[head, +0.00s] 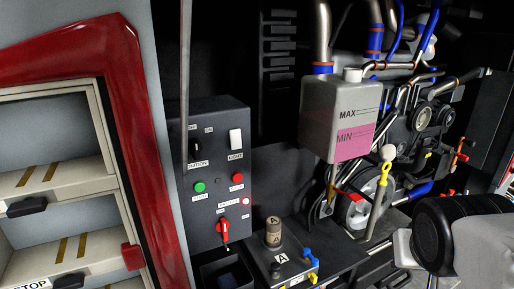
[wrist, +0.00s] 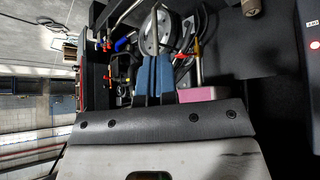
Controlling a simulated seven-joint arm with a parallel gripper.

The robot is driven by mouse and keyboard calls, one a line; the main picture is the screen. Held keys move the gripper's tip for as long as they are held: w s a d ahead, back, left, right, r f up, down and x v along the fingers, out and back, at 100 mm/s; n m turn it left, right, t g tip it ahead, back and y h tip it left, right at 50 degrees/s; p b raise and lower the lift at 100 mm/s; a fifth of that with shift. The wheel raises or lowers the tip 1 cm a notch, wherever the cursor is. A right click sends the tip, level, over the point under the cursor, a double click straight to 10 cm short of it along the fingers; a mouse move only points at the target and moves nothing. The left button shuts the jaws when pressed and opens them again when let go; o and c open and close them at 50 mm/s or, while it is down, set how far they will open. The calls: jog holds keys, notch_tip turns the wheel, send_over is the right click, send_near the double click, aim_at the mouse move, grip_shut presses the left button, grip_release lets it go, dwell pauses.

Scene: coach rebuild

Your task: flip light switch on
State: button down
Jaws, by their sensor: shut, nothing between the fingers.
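The light switch (head: 235,139) is a white rocker labelled LIGHT, at the upper right of the dark control panel (head: 213,108) in the head view. I cannot tell which way it is tipped. My gripper (wrist: 155,60) shows in the wrist view as two blue-padded fingers side by side, shut with nothing between them. I do not make out the fingers in the head view. The wrist view has only an edge of the panel at its far right, with a lit red spot (wrist: 316,44); the light switch is not visible there.
The panel also carries a green button (head: 199,187), a red button (head: 237,178) and a red rotary switch (head: 223,228). A tank (head: 332,97) with pink fluid, pipes and an engine (head: 425,118) crowd the right. A red-framed cabinet (head: 128,110) stands left.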

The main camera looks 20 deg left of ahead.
aim_at(236, 145)
jog(key=w+a+r+n+t+y, duration=0.2)
jog(key=w+a+r, duration=0.1)
jog(key=a, duration=0.3)
jog(key=w+a+r+n+t+y, duration=0.1)
jog(key=w+a+r+t+y, duration=0.1)
jog(key=a, duration=0.4)
jog(key=s+a+r+n+y, duration=0.1)
jog(key=a+r+n+y, duration=0.1)
jog(key=a, duration=0.5)
jog(key=s+a+r+n+y, duration=0.1)
jog(key=a+r+n+y, duration=0.1)
jog(key=a+r+y, duration=0.3)
jog(key=a, duration=0.3)
jog(key=shift+s+a+t, duration=0.15)
jog(key=shift+s+t, duration=0.15)
jog(key=shift+t, duration=0.1)
jog(key=shift+w+a+f, duration=0.1)
jog(key=shift+w, duration=0.05)
jog(key=shift+x, duration=6.8)
jog(key=shift+a, duration=0.1)
